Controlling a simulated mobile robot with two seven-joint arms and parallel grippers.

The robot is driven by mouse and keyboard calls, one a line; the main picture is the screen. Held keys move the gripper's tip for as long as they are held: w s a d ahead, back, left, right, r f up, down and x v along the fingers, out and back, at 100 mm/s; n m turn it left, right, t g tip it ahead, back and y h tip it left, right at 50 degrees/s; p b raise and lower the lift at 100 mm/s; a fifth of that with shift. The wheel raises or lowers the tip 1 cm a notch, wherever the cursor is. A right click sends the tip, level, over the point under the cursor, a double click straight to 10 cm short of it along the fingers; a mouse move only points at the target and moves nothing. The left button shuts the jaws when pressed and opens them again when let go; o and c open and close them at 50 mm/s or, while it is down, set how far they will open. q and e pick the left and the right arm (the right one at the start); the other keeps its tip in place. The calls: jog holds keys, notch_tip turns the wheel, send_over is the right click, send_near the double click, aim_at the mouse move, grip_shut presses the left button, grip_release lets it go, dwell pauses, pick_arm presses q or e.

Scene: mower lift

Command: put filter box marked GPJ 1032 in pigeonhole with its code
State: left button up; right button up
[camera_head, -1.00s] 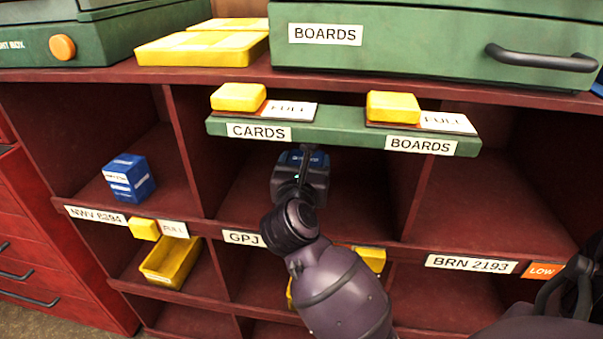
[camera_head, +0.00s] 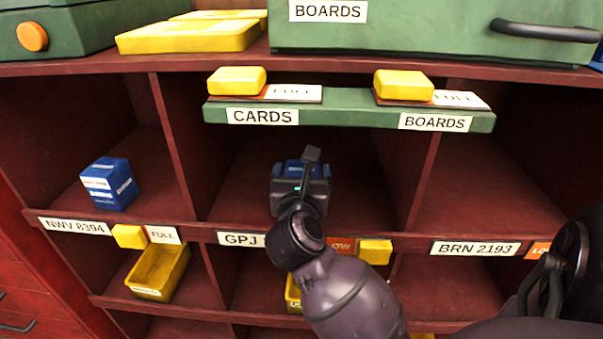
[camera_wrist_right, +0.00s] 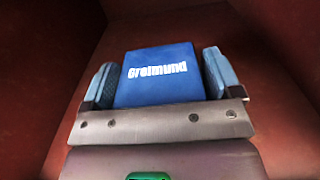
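The blue filter box (camera_wrist_right: 158,78) shows between the two fingers of my right gripper (camera_wrist_right: 160,80) in the right wrist view, with "Greimund" in white on the face I see. The fingers lie close along both its sides, so the gripper looks shut on it. In the head view the right gripper (camera_head: 301,172) reaches into the middle pigeonhole (camera_head: 235,190), above the label starting "GPJ" (camera_head: 240,239). My wrist hides the rest of that label. Only a little of the box (camera_head: 294,168) shows there. Its code and whether it touches the floor cannot be seen. My left gripper is not in view.
A green ledge (camera_head: 335,116) marked CARDS and BOARDS overhangs the middle pigeonhole. Dividers flank it. Another blue box (camera_head: 109,184) stands in the left pigeonhole above NWV 8394 (camera_head: 74,226). The pigeonhole above BRN 2193 (camera_head: 474,248) looks empty. Yellow bins (camera_head: 159,270) sit below.

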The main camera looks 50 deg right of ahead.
jog(key=shift+o, duration=1)
jog(key=shift+r, duration=0.2)
jog(key=v, duration=1.2)
jog(key=shift+p, duration=0.45)
